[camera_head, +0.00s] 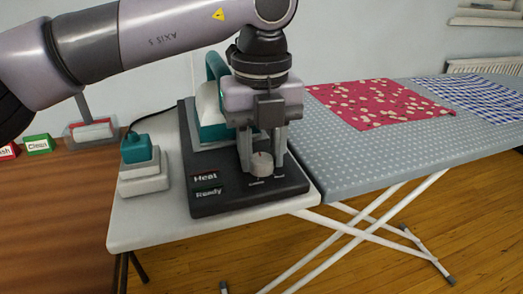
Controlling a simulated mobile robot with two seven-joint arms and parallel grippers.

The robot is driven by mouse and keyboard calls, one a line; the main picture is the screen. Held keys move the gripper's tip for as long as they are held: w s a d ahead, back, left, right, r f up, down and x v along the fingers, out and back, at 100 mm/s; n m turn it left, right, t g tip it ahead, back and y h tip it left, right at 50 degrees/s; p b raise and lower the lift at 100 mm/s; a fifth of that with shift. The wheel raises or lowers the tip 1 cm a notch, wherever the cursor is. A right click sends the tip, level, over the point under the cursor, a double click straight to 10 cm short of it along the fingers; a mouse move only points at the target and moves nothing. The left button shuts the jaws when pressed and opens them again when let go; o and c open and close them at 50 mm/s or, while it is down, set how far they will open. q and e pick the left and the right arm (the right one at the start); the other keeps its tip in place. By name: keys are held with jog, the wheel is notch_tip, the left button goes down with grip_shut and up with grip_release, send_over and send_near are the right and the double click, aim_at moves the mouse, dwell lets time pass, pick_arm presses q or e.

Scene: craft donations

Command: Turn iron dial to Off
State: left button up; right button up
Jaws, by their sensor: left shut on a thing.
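The iron dial (262,164) is a pale round knob on the front right of the black iron base (225,201). My left gripper (260,160) points straight down over it, with its fingers on either side, shut on the dial. Small white lettering is printed near the dial; I cannot read which setting it points to. The teal and white iron (209,113) stands on the base behind my gripper, partly hidden by it. Labels reading "Heat" (205,177) and "Ready" (208,193) are on the base's left front. My right gripper is not in view.
A teal and white block (138,150) with a cord stands left of the base. The ironing board (350,155) extends right, with red floral cloth (372,103) and blue checked cloth (480,98) on it. A wooden table (55,200) holds a green "Clean" sign (38,144).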

aim_at(261, 158)
pick_arm(q)
jog(key=shift+n, duration=0.5)
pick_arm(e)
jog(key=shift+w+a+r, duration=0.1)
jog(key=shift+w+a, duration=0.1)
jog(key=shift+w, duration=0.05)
pick_arm(q)
jog(key=o, duration=1)
jog(key=shift+o, duration=0.2)
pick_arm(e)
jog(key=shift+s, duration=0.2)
pick_arm(q)
notch_tip(261, 158, up, 6)
jog(key=shift+r+p, duration=0.2)
jog(key=shift+p, duration=0.45)
jog(key=shift+r, duration=0.35)
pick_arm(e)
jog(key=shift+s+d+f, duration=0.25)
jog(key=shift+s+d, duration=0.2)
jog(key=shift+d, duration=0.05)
